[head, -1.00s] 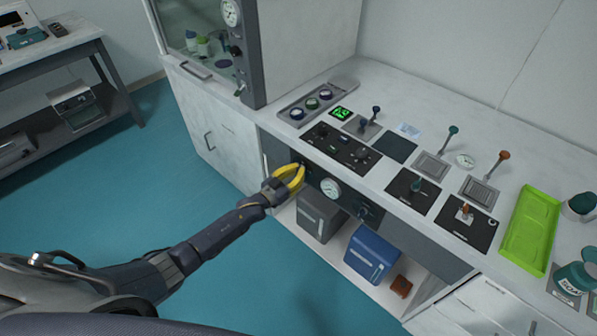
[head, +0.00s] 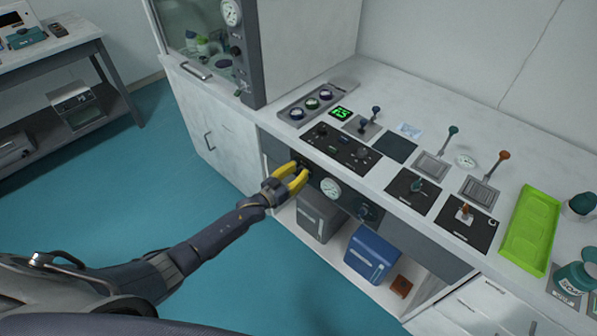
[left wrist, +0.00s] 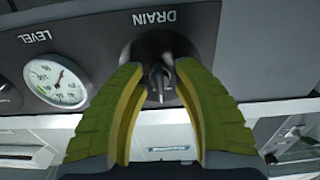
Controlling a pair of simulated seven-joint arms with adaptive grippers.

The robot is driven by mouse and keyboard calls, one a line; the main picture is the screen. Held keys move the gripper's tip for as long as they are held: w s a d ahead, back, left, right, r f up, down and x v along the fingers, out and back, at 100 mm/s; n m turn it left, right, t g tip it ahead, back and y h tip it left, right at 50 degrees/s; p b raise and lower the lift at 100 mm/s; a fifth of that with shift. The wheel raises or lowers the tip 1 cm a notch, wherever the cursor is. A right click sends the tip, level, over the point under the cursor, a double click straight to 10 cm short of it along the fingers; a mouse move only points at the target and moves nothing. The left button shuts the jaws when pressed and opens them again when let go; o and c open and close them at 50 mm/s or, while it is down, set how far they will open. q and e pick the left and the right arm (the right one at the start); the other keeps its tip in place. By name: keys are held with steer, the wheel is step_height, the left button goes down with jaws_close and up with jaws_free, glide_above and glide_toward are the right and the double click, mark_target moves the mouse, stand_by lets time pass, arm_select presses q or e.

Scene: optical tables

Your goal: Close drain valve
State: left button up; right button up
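The drain valve is a small dark knob (left wrist: 160,78) on the dark front panel (left wrist: 240,50), under the upside-down word DRAIN in the left wrist view. A slim grey handle on it points toward the camera. My left gripper (head: 302,170) is at the panel in the head view, its yellow fingers apart. In the left wrist view the gripper (left wrist: 160,66) has one finger on each side of the knob, with visible gaps; contact is not evident. In the head view the fingers mostly hide the knob. My right gripper is not in view.
A round LEVEL gauge (head: 330,188) sits right of the drain valve, with another knob (head: 365,212) beyond it. Grey (head: 319,216) and blue (head: 371,254) boxes stand on the shelf below. Levers and a green tray (head: 530,230) are on the countertop above.

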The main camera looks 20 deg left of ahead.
arm_select(q)
steer(key=v, duration=1.2)
steer(key=shift+w, duration=0.1)
